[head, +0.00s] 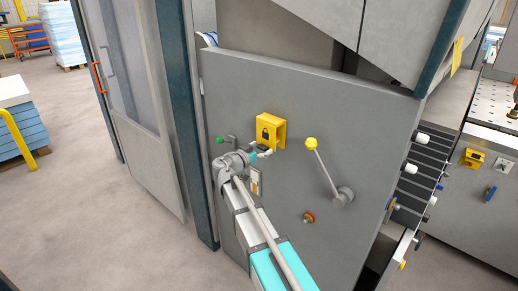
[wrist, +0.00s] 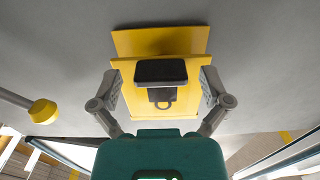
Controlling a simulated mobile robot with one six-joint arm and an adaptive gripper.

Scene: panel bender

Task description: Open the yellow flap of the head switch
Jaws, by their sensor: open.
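The yellow flap (head: 268,131) of the head switch is on the grey machine panel, with a dark padlock shape on its front. It appears down over its yellow backing plate. In the wrist view the flap (wrist: 200,72) is straight ahead, with the padlock shape upside down. My gripper (head: 262,153) is at the flap's lower edge in the head view. In the wrist view my gripper (wrist: 160,84) is open, with one finger on each side of the flap. I cannot tell whether the fingers touch it. Anything behind the flap is hidden.
A lever with a yellow knob (head: 311,143) is right of the flap; its knob also shows in the wrist view (wrist: 43,110). A green knob (head: 220,140) is to the left. A red button (head: 308,216) is lower right. Open floor (head: 90,220) lies left.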

